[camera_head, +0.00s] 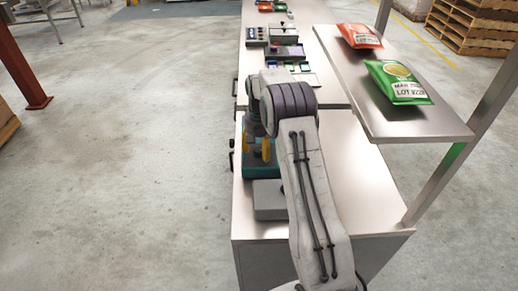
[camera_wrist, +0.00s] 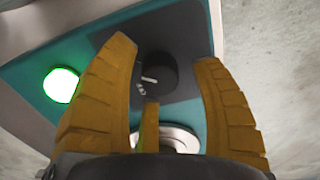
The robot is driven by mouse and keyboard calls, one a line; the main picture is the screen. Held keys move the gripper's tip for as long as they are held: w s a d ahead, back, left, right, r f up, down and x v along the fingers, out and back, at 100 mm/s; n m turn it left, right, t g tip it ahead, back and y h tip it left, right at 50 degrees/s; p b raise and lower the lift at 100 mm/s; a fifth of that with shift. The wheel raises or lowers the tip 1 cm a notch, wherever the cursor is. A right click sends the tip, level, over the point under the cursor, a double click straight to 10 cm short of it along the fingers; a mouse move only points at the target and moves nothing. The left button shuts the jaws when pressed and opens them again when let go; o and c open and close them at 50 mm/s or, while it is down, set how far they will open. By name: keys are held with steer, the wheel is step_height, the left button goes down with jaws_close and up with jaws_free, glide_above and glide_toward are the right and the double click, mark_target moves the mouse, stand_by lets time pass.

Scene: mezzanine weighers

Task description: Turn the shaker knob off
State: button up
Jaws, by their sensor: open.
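The shaker is a teal box on the bench, partly hidden behind my arm in the head view (camera_head: 262,172). In the wrist view its teal panel (camera_wrist: 30,75) carries a black round knob (camera_wrist: 158,75) with a white pointer line, set on a dark grey plate. A green light (camera_wrist: 61,85) glows left of the knob. My gripper (camera_wrist: 168,50) is open. Its yellow fingers stand on either side of the knob in the picture, and I cannot tell whether they touch it. My gripper also shows in the head view (camera_head: 262,150), over the teal box.
A grey box (camera_head: 269,205) sits at the near side of the shaker. A raised shelf (camera_head: 437,129) at right holds a green bag (camera_head: 397,83) and a red bag (camera_head: 358,36). Several small devices stand farther along the bench (camera_head: 345,160). The floor (camera_head: 120,150) at left is clear.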

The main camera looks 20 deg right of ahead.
steer(key=shift+f, duration=0.15)
steer(key=shift+c, duration=0.3)
jaws_close()
stand_by(0.3)
steer(key=n, duration=0.6)
steer(key=shift+f+n+b, duration=0.1)
steer(key=shift+n+b, duration=0.25)
steer(key=shift+n, duration=0.05)
steer(key=c, duration=1.1)
jaws_free()
steer(key=n, duration=0.3)
steer(key=shift+s, duration=0.1)
steer(key=shift+c, duration=0.2)
steer(key=shift+n, duration=2)
